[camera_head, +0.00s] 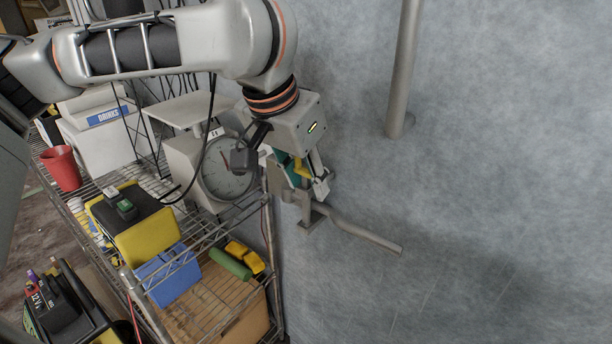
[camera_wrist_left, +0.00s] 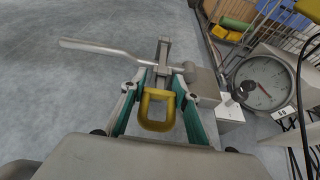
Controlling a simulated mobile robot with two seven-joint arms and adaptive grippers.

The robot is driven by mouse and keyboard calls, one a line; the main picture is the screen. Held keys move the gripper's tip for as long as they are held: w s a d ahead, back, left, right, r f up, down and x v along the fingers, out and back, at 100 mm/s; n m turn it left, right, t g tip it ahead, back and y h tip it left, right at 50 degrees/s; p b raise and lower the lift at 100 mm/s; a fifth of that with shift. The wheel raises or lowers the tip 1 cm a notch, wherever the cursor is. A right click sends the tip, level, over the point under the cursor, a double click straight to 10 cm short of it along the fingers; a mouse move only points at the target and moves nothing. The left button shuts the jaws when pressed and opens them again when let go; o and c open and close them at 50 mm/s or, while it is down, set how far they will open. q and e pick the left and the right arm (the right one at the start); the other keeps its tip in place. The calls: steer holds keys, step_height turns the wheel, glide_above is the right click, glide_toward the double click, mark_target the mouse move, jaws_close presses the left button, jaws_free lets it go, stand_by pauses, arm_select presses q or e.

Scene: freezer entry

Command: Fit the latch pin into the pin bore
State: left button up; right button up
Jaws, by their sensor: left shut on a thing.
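The latch pin, with a yellow loop handle (camera_wrist_left: 145,122), sits between the teal-lined fingers of my left gripper (camera_wrist_left: 159,90). The yellow handle also shows in the head view (camera_head: 301,168). My left gripper (camera_head: 290,175) is shut on it, close to the wall. Directly beyond the fingertips is the grey latch bracket (camera_wrist_left: 163,50), with a lever handle (camera_head: 365,235) sticking out to the right in the head view. The pin's shank and the pin bore are hidden by the fingers and bracket, so I cannot tell whether the pin is in the bore. My right gripper is out of view.
A wire shelf stands left of the latch, carrying a dial scale (camera_head: 225,165), a yellow-and-black box (camera_head: 140,235), a blue bin (camera_head: 168,275) and a red cup (camera_head: 61,168). A vertical pipe (camera_head: 404,70) is on the wall. The wall at lower right is clear.

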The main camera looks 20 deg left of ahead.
arm_select(q)
steer(key=shift+f, duration=0.6)
steer(key=shift+f, duration=0.5)
steer(key=o, duration=1.3)
steer(key=shift+r, duration=0.1)
steer(key=v, duration=1.2)
